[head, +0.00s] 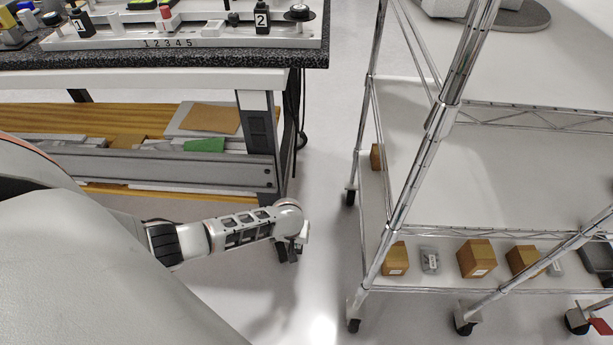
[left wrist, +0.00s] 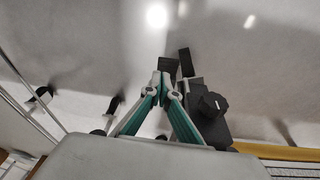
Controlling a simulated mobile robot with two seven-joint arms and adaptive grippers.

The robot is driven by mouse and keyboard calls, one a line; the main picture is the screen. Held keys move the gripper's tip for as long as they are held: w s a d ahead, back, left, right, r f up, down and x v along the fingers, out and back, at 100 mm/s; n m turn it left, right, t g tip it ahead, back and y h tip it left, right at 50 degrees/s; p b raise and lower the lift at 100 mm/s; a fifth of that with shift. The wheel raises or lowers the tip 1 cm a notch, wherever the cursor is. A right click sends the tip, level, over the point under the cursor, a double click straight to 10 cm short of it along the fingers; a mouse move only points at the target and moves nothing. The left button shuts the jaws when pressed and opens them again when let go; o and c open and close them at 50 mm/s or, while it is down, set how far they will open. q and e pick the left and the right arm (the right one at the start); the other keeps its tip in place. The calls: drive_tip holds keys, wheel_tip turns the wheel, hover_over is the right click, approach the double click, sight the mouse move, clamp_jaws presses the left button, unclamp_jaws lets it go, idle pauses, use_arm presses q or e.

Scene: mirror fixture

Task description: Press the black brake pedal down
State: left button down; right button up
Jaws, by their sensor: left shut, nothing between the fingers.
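My left gripper (head: 291,250) is low beside the near right leg of the workbench, at the end of my arm, in the head view. In the left wrist view its teal and white fingers (left wrist: 167,70) are together with nothing between them. Just right of the fingertips is a dark upright tab (left wrist: 186,62), which looks like the black brake pedal. It rises from a dark caster assembly (left wrist: 212,112). The fingertips look very close to the tab; I cannot tell whether they touch. In the head view my gripper largely hides this area. My right gripper is not in view.
The workbench (head: 180,60) with a speckled top stands at the left. A chrome wire cart (head: 440,120) stands at the right, with boxes on its lower shelf and a red caster pedal (head: 600,326). Clear floor (head: 325,200) lies between them.

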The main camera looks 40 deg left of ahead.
use_arm(q)
drive_tip(key=a, duration=0.1)
drive_tip(key=w, duration=0.1)
drive_tip(key=a+f+n, duration=0.1)
drive_tip(key=shift+w+a+f+g+y, duration=0.1)
drive_tip(key=shift+w+a+g+y, duration=0.15)
drive_tip(key=shift+a+g+y, duration=0.1)
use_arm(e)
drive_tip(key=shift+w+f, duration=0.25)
